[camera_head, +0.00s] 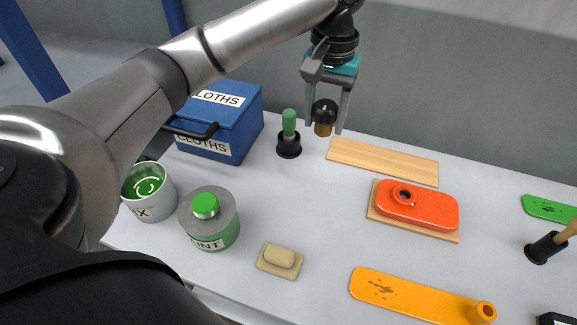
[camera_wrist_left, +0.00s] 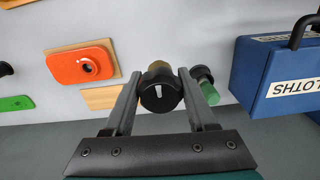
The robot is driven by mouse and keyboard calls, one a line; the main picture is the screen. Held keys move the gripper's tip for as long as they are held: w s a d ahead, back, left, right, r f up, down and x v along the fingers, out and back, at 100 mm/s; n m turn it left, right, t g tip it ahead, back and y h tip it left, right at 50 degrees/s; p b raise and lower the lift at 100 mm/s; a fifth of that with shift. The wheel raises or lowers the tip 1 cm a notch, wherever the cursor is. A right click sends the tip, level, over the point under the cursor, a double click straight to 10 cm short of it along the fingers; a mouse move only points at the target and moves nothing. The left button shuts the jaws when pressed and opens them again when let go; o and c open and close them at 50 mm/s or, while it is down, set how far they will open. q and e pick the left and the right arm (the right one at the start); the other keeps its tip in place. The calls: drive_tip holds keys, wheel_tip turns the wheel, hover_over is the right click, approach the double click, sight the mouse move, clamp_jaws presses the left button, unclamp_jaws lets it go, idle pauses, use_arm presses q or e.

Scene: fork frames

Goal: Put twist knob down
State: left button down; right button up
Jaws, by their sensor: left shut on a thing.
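My left gripper (camera_head: 325,124) is shut on the twist knob (camera_head: 326,110). The knob is a black cap with a brass-coloured lower part. It is held in the air above the back of the table, near the green-handled tool and the wooden board. In the left wrist view, the knob (camera_wrist_left: 160,93) sits between the two fingers of the left gripper (camera_wrist_left: 159,78), its white mark facing the camera. An orange housing (camera_head: 430,208) with a dark round opening lies on a wooden base; it also shows in the left wrist view (camera_wrist_left: 75,66). My right gripper is not in view.
A bare wooden board (camera_head: 385,162) lies below right of the knob. A green-handled tool (camera_head: 289,125) stands in a black holder to the left, beside a blue cloths box (camera_head: 240,120). A paint can (camera_head: 222,218), soap (camera_head: 280,257) and an orange plate (camera_head: 410,296) are nearer. The table's middle is clear.

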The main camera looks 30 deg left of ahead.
use_arm(q)
drive_tip(key=b, duration=0.3)
hover_over(315, 193)
wheel_tip(315, 193, down, 13)
wheel_tip(315, 193, down, 7)
drive_tip(key=shift+r+b, duration=0.1)
drive_tip(key=shift+b, duration=0.75)
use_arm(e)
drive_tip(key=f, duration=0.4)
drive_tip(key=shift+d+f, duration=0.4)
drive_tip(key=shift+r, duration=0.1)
use_arm(q)
drive_tip(key=c, duration=0.6)
unclamp_jaws()
drive_tip(key=shift+c, duration=0.2)
drive_tip(key=o, duration=0.4)
drive_tip(key=shift+o, duration=0.2)
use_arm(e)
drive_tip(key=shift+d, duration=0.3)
